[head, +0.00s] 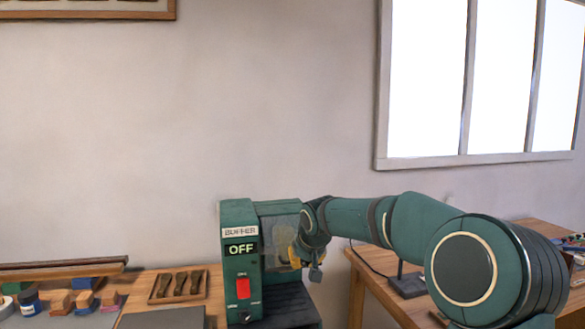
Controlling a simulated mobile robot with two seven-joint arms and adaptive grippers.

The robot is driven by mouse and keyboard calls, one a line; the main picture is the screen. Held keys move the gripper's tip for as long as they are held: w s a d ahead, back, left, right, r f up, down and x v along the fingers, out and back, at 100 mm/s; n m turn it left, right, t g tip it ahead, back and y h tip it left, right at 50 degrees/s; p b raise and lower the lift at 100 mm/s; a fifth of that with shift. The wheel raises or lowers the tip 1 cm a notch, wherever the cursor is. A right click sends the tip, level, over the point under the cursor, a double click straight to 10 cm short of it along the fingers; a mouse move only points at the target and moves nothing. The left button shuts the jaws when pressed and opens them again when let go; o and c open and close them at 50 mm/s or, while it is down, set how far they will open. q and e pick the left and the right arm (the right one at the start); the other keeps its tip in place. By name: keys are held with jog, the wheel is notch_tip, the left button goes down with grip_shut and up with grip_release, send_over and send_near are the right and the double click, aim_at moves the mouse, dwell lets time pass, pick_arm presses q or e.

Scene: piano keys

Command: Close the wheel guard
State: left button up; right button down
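The green buffer (238,290) stands on the bench, with a "BUFFER" label, an "OFF" display and a red switch on its front. A greyish, see-through panel, which looks like the wheel guard (276,232), is on its right side under a green housing. A yellowish shape, perhaps the buffing wheel, shows at the panel's lower right, partly hidden. My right gripper (314,270) is small and dark in the head view, close to the right edge of the panel. I cannot tell whether it touches the panel or how its fingers stand. My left gripper is not in view.
A wooden tray (152,298) with several dark pieces lies left of the buffer. A second wooden table (375,289) stands at right, with a dark stand base (407,286), partly behind my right arm.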

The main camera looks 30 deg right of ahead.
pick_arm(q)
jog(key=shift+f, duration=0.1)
pick_arm(e)
jog(key=shift+f, duration=0.25)
jog(key=shift+r, duration=0.1)
dwell(0.5)
